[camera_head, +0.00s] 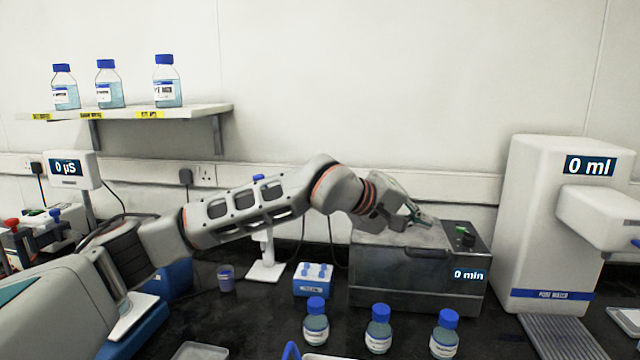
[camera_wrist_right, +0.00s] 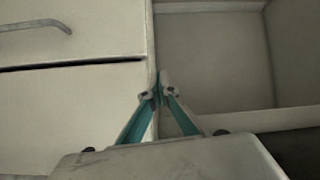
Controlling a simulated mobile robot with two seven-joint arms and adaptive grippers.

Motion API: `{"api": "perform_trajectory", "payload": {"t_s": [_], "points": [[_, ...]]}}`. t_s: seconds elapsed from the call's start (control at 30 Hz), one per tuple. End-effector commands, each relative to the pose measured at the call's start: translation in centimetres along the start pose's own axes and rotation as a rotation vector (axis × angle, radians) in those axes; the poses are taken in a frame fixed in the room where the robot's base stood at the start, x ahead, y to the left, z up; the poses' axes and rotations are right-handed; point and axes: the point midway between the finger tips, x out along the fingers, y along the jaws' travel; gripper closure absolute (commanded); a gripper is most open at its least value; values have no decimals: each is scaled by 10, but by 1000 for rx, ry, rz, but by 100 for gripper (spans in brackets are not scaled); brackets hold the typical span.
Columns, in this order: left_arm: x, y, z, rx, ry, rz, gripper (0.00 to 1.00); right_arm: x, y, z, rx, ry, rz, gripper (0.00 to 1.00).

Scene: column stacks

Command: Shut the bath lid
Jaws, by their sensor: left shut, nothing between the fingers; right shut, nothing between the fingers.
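The bath (camera_head: 400,290) is a grey metal box with a "0 min" display on its front, at the right of the middle in the head view. Its lid (camera_head: 385,238) lies flat over the top, with a small handle (camera_head: 425,253) at the front edge. My left gripper (camera_head: 425,219) is shut and empty, low over the lid's back right part. I cannot tell whether it touches the lid. My arm hides part of the lid's back. My right gripper (camera_wrist_right: 158,92) shows only in the right wrist view, shut and empty, in front of pale cabinet fronts.
Several blue-capped bottles (camera_head: 378,330) stand in front of the bath. A blue and white rack (camera_head: 313,280) is left of it. A white dispenser (camera_head: 545,230) reading "0 ml" stands close on the right. A shelf (camera_head: 205,111) with bottles hangs at the back left.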

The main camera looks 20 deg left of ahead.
Motion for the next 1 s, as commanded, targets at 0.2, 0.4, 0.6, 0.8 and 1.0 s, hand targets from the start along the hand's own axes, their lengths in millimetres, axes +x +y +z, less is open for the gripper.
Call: {"api": "perform_trajectory", "payload": {"t_s": [0.2,0.4,0.6,0.8,1.0], "points": [[21,-14,13,94,1,-141,100,-1,1,-2,0,1,0,100],[34,-30,21,121,0,-191,100,1,0,2,0,0,0,100],[40,-36,25,121,-1,-189,100,2,0,4,0,-1,0,100],[41,-37,27,120,-1,-187,100,2,0,4,0,0,0,100],[41,-37,27,120,-1,-187,100,2,0,3,0,1,0,100]]}}
